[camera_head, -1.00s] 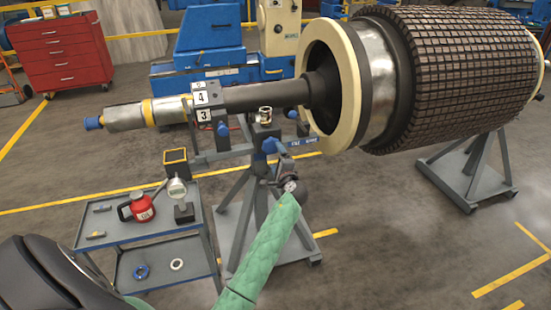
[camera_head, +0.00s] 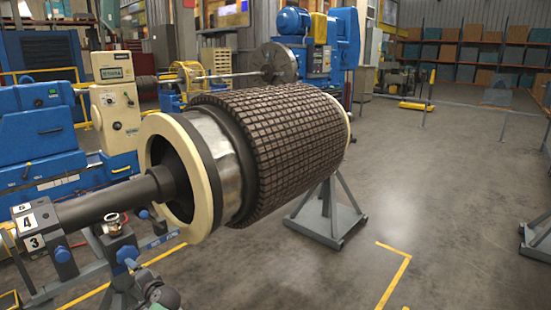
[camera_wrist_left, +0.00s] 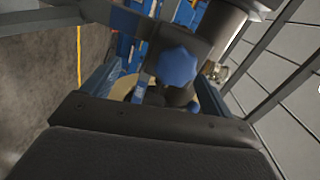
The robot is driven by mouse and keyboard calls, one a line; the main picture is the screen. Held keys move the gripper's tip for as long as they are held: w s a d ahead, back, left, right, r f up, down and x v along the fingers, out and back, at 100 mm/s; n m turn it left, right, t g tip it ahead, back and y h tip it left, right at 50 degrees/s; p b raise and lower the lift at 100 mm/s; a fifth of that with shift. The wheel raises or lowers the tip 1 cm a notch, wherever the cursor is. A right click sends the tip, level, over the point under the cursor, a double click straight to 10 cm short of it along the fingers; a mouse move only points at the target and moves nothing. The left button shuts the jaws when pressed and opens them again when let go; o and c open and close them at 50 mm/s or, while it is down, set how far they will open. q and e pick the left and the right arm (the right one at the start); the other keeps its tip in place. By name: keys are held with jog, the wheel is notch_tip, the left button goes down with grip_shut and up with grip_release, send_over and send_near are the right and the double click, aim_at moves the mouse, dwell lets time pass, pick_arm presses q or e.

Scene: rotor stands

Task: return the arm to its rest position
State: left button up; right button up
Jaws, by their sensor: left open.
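A blue knob (camera_head: 127,255) on the stand also shows just above the wrist in the head view. My right gripper is not in view.
The large rotor (camera_head: 290,140) rests with its shaft (camera_head: 110,198) over the near stand. A grey far stand (camera_head: 328,215) supports its other end. Blue machines (camera_head: 40,130) stand behind at left. The floor (camera_head: 440,210) at right is mostly clear.

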pick_arm(q)
jog(key=s+d+f+n+g+h, duration=0.2)
jog(key=s+d+f+h, duration=0.5)
jog(key=d+f, duration=0.4)
jog(key=s+d+f+n+g+h, duration=0.25)
jog(key=s+d+f+h, duration=0.25)
jog(key=s+d+f, duration=0.55)
jog(key=s+d+f+g, duration=0.1)
jog(key=s+d+f, duration=0.2)
jog(key=s, duration=0.7)
jog(key=s+d+f+g+h, duration=0.1)
jog(key=s+d+f, duration=0.2)
jog(key=s+f, duration=0.3)
jog(key=s+d+f+g+h, duration=0.1)
jog(key=s+d+f+g, duration=0.1)
jog(key=s, duration=1.2)
notch_tip(320, 180, down, 2)
jog(key=shift+d+f, duration=0.25)
jog(key=shift+d, duration=0.45)
jog(key=shift+a, duration=0.1)
